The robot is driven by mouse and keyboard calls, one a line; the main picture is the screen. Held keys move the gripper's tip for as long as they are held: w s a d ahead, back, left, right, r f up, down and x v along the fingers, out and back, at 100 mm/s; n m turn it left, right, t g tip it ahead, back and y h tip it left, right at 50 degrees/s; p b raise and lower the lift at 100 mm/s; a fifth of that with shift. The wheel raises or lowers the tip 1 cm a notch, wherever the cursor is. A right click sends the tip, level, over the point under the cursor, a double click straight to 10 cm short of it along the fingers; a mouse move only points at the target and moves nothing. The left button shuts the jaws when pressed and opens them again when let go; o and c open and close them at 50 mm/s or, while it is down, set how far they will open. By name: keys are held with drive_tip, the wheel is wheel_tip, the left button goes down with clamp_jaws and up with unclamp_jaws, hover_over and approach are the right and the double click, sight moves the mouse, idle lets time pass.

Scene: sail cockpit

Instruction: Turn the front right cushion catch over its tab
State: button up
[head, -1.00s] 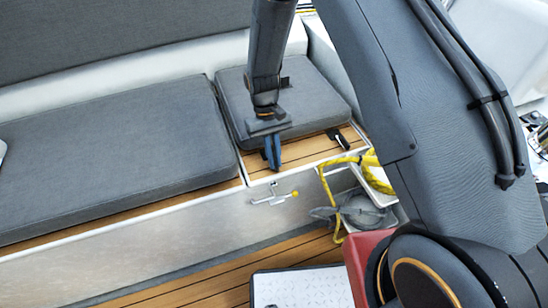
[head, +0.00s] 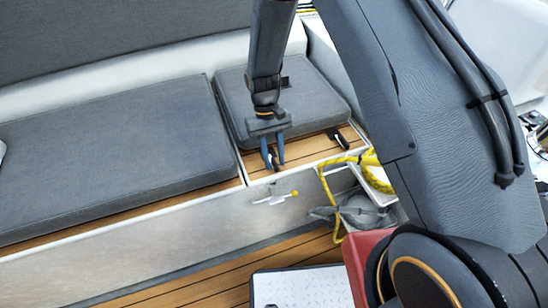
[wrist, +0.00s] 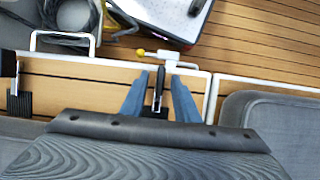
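My gripper (head: 273,155) points down at the front of the small right-hand seat. In the wrist view my gripper (wrist: 159,98) is open, one blue finger on each side of a cushion catch (wrist: 158,86). This catch is a narrow dark bar with a pale part, lying roughly parallel to the fingers, with a black tab (wrist: 153,112) at its cushion end. I cannot tell whether the fingers touch it. In the head view my fingers mostly hide it. A second catch (head: 337,138), black and white, lies farther right on the wood; it also shows in the wrist view (wrist: 15,78).
The small grey cushion (head: 290,95) lies behind the catches and a long cushion (head: 120,150) lies left. A white latch with a yellow knob (head: 275,198) sits on the seat front. Yellow rope (head: 328,190) hangs by a bin at right.

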drive_tip(key=v, duration=0.7)
drive_tip(key=shift+w+r+b, duration=0.2)
drive_tip(key=shift+r+b, duration=0.15)
drive_tip(key=s+d+r+m+t+y+p, duration=0.1)
drive_tip(key=s+d+r+m+t+p, duration=0.2)
drive_tip(key=s+d+r, duration=1.2)
drive_tip(key=s+r+t, duration=0.1)
drive_tip(key=s+r, duration=0.2)
drive_tip(key=r, duration=0.1)
drive_tip(key=shift+s+d+r+p, duration=0.15)
drive_tip(key=shift+d+r+p, duration=0.1)
drive_tip(key=shift+r+p, duration=0.1)
